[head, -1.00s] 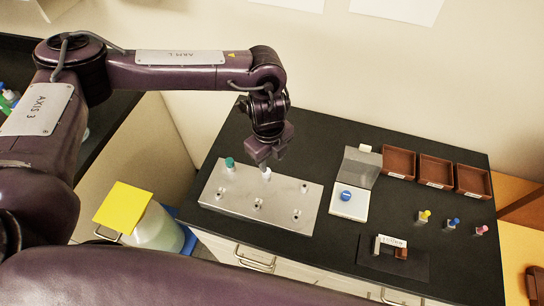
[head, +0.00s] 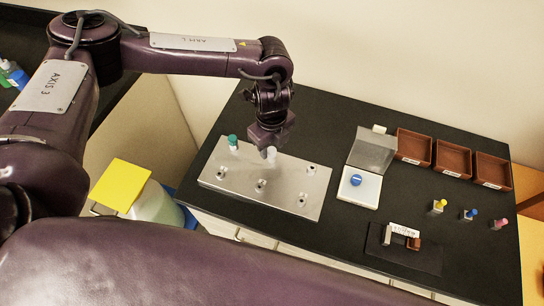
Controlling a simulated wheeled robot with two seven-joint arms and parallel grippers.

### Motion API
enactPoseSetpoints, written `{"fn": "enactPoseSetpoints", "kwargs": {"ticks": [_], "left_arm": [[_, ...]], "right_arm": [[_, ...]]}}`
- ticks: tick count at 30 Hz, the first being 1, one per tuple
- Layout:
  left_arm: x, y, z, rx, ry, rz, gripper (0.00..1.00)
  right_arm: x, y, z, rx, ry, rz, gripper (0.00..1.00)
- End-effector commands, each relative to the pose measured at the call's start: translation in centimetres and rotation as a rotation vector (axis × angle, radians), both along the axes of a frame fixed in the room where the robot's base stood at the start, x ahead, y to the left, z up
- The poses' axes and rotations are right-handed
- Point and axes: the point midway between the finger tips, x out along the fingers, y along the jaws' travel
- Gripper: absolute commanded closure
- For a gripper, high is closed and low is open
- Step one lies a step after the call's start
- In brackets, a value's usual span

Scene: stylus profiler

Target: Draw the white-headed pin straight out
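The white-headed pin (head: 271,153) stands upright in a silvery metal plate (head: 240,193) on the black bench, next to the green-headed pin (head: 232,142). Its white head shows just under my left gripper (head: 270,144), which points down over it. The gripper's fingers hide the top of the head. The fingers are small and dark here, so I cannot tell whether they grip the head or stand open around it. My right gripper is not in view.
The plate has several empty holes. Brown trays (head: 412,147) stand behind. Pins with yellow (head: 438,205), blue and pink heads stand farther right. A dark mat (head: 410,255) lies in front.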

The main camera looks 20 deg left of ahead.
Motion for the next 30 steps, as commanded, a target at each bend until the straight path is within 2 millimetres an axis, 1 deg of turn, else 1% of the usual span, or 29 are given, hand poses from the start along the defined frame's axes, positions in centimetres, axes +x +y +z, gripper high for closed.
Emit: {"fn": "enactPoseSetpoints", "kwargs": {"ticks": [1, 4, 25, 30], "left_arm": [[-0.03, -0.01, -0.91, 0.001, 0.001, 0.0, 0.6], [0.0, -0.02, -1.37, 0.0, 0.0, -0.001, 0.6], [-0.05, -0.03, -1.39, -0.001, -0.001, -0.001, 0.6], [-0.06, -0.01, -1.39, 0.0, 0.0, -0.001, 0.82]], "right_arm": [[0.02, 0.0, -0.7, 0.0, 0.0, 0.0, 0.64], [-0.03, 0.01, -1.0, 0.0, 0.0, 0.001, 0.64], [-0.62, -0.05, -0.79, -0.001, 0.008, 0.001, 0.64], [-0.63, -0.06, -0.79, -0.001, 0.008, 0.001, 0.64]]}}
